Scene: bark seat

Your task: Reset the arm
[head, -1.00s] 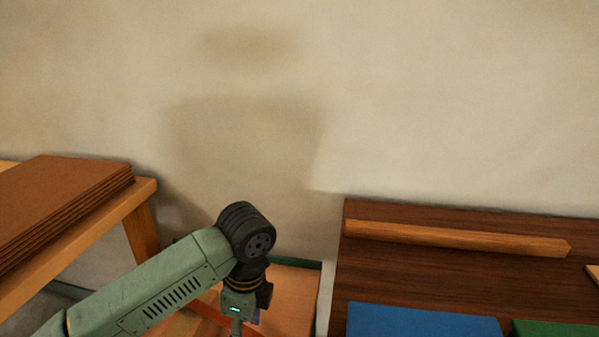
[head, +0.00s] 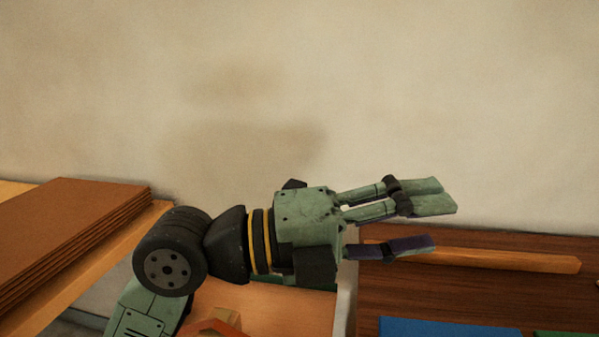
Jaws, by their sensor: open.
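My gripper (head: 428,222) is in the middle of the head view, at the end of my green and black arm. It points to the right, with its fingers spread apart and nothing between them. In the picture its fingers overlap the far left part of the dark wooden surface and the left end of a wooden bar. My wrist and the black joint behind it cover part of the space between the two tables.
Stacked brown sheets (head: 65,225) lie on a wooden table (head: 120,235) at left. On the dark wooden surface (head: 480,295) at right are the wooden bar (head: 500,260), a blue panel (head: 445,328) and a green panel (head: 565,334). An orange-brown surface (head: 265,308) lies between. The pale wall behind is bare.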

